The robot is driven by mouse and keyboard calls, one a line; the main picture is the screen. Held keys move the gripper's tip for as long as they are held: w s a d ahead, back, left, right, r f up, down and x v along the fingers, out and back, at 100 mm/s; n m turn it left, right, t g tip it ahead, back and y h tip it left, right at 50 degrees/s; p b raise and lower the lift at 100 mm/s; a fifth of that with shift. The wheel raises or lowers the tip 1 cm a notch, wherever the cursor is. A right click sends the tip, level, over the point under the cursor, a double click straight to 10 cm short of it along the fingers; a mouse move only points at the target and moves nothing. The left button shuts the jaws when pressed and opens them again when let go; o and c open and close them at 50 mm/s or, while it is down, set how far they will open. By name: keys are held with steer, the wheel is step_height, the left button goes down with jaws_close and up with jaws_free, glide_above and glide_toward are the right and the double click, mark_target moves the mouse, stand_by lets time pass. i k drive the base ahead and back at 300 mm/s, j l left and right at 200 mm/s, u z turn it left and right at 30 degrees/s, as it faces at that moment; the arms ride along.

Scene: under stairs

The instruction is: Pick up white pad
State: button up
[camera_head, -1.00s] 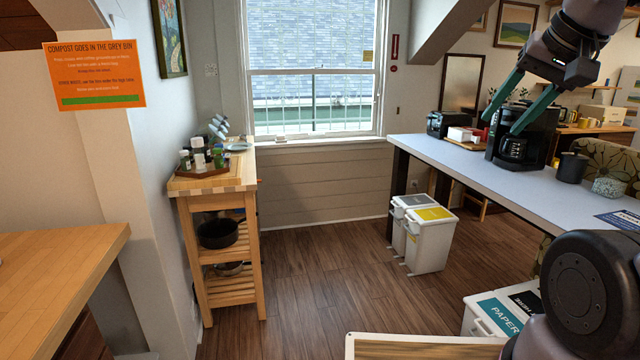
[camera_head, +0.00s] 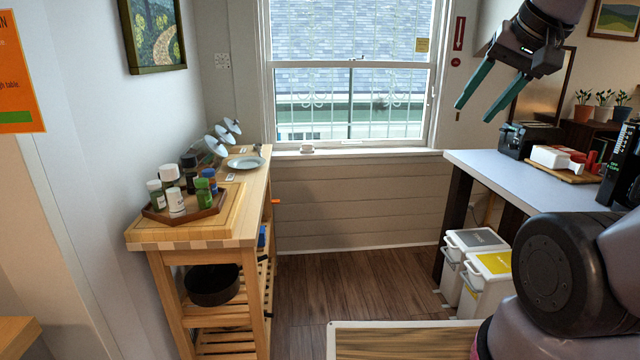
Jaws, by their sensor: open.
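My gripper (camera_head: 473,113) is raised at the upper right, its two green fingers apart and nothing between them. I cannot tell for certain which thing is the white pad. A small white object (camera_head: 307,148) lies on the window sill. A white box-like object (camera_head: 551,157) lies on a wooden tray on the right table. Small pale pieces lie near the grey plate (camera_head: 245,163) on the wooden cart. My gripper is apart from all of these.
The wooden cart (camera_head: 262,200) on the left holds a tray of bottles (camera_head: 184,206) and a dark pot (camera_head: 213,285) below. The right table (camera_head: 495,175) has bins (camera_head: 487,270) under it. Wood floor (camera_head: 340,285) between them is clear.

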mark_target(306, 148)
steer(key=i, duration=1.1)
steer(key=i+l, duration=0.1)
steer(key=i, duration=0.95)
steer(key=i+l+u, duration=0.1)
steer(key=i+u, duration=0.2)
steer(key=i, duration=1.9)
